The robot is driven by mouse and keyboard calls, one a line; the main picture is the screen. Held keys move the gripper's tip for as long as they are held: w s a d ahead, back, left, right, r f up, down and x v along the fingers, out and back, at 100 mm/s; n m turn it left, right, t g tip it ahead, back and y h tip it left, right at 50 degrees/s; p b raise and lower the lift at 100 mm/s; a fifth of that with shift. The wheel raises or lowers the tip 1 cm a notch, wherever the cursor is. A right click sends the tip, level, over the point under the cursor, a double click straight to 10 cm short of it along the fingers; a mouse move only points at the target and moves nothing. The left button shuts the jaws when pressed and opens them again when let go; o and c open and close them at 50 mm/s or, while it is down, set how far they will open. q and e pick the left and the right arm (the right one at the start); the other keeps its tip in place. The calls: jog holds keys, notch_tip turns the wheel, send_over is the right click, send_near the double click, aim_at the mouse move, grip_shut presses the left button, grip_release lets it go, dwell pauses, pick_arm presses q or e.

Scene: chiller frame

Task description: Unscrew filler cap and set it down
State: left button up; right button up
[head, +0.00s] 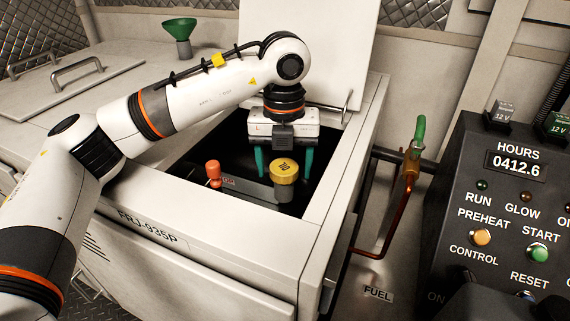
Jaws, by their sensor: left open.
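The filler cap (285,170) is a round yellow cap on a dark neck inside the open bay of the white housing. It looks upright and sits on the neck. My left gripper (283,164) points down at the cap, with its green fingers apart. One finger is left of the cap and the other is at its right, slightly behind it. Whether either finger touches the cap cannot be told. My right gripper is not in view.
An orange-red knob (213,172) stands left of the cap in the bay. A raised white lid (335,50) is behind the arm. A green funnel (180,30) stands at the back left. A green-handled copper pipe (412,160) and a control panel (510,230) are at the right.

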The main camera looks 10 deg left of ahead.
pick_arm(q)
jog(key=m, duration=0.5)
jog(key=shift+a+m+b, duration=0.1)
jog(key=shift+m+b, duration=0.2)
jog(key=shift+b, duration=0.05)
jog(key=m, duration=0.4)
jog(key=shift+a+m, duration=0.1)
jog(key=shift+m, duration=0.2)
jog(key=shift+c, duration=0.2)
jog(key=c, duration=1)
jog(key=n+b, duration=0.1)
jog(key=n, duration=0.5)
jog(key=o, duration=1.2)
jog(key=shift+o, duration=0.2)
